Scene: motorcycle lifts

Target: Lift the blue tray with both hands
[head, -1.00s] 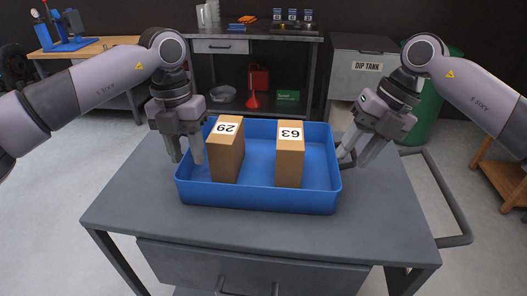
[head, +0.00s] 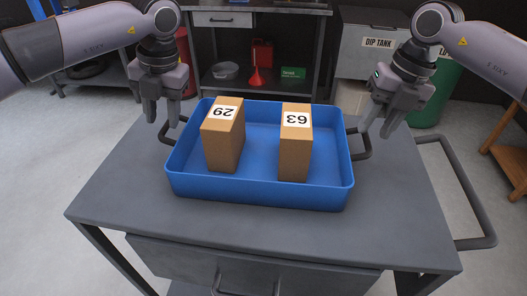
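The blue tray (head: 258,191) rests on the grey cart top and holds two brown boxes, one marked 29 (head: 224,146) and one marked 63 (head: 295,152). A dark handle (head: 173,127) shows at the tray's left side and another (head: 362,147) at its right side. My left gripper (head: 163,115) points down with its fingers apart, above and beside the left handle, and holds nothing. My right gripper (head: 376,128) is tilted, its fingers apart, just above the right handle. It looks empty. I cannot tell whether its fingertips touch the handle.
The grey cart (head: 262,231) has bare space in front of the tray and a push handle (head: 466,195) on its right. Behind stand a workbench (head: 250,19), a dip tank (head: 375,62) and a green drum (head: 437,90).

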